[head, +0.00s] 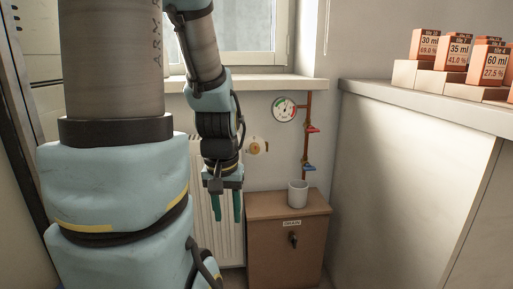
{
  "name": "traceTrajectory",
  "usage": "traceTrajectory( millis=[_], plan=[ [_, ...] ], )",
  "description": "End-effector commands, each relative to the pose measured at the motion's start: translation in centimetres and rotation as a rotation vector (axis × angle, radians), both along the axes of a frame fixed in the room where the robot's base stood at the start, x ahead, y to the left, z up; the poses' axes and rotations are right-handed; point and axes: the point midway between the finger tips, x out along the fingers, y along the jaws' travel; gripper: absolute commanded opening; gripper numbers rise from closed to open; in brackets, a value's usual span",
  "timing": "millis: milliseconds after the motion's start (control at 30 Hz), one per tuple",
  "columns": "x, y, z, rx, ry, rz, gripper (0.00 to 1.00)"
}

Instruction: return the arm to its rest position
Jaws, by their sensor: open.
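My gripper (226,205) hangs at the end of my arm, left of the middle of the head view. It points down, with its two green fingers apart and nothing between them. It is in front of the white radiator and to the left of the small brown cabinet. My arm's large light blue and grey links fill the left of the view and hide part of the room behind them.
A brown cabinet (272,246) carries a white cup (297,194). A gauge (284,108) and a pipe with valves (307,140) are on the wall. A radiator (205,225) stands behind my gripper.

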Motion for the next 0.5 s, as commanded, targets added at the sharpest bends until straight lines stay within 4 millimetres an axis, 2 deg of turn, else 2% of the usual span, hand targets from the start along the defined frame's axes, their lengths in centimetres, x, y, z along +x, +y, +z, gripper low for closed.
traceTrajectory(
  millis=[33,500],
  plan=[
    [0.0,0.0,3.1,0.0,-0.001,0.0,0.41],
    [0.0,0.0,17.6,0.0,-0.001,0.0,0.41]
  ],
)
